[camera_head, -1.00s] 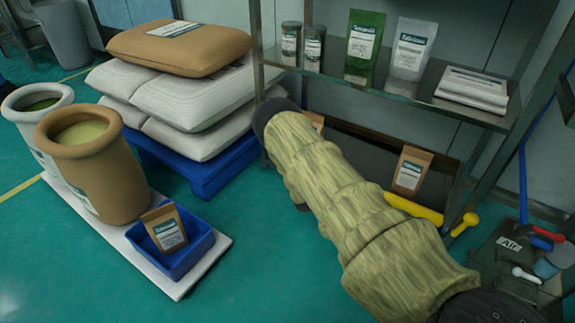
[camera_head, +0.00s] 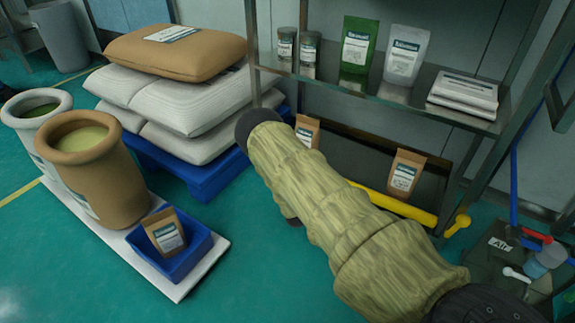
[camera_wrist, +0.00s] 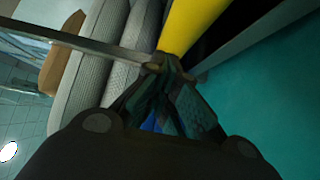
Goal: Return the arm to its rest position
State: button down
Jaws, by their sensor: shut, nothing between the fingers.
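My arm, in a loose yellow-green sleeve, reaches from the lower right to the middle of the head view. It lies in front of the shelf and over the green floor. In the wrist view my gripper (camera_wrist: 172,92) is shut, with its fingers together and nothing seen between them. The fingers point toward a yellow bar (camera_wrist: 192,22) and a grey shelf post. In the head view the fingers are hidden behind the arm.
A metal shelf (camera_head: 400,103) with pouches and jars stands behind the arm. The yellow bar (camera_head: 400,207) runs along its lower level. Stacked sacks (camera_head: 185,105) rest on a blue pallet (camera_head: 195,180). A blue bin (camera_head: 180,262) holding a brown pouch (camera_head: 163,231) sits at left. Floor is free at the bottom centre.

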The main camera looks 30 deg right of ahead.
jog(key=s+a+f+m+g+y+p, duration=0.1)
jog(key=s+a+f+m+g+p, duration=0.2)
jog(key=s, duration=0.8)
jog(key=s+a+m+g+y, duration=0.1)
jog(key=s+a+m+g, duration=0.3)
jog(key=s, duration=0.6)
jog(key=s+a+f+m+g+y+p, duration=0.1)
jog(key=s+a+f+m+g+p, duration=0.15)
jog(key=s+a, duration=0.6)
jog(key=s+a+r+m+g+y+p, duration=0.1)
jog(key=s+a+r+m+g, duration=0.3)
jog(key=s, duration=0.9)
jog(key=s+a+r+m+g+y, duration=0.2)
jog(key=s+a+r+g, duration=0.3)
jog(key=s, duration=0.8)
notch_tip(320, 180, up, 38)
jog(key=t+p, duration=0.1)
jog(key=p, duration=3.7)
jog(key=shift+w+d+n, duration=0.3)
jog(key=shift+w+n, duration=0.05)
jog(key=shift+s+f, duration=0.1)
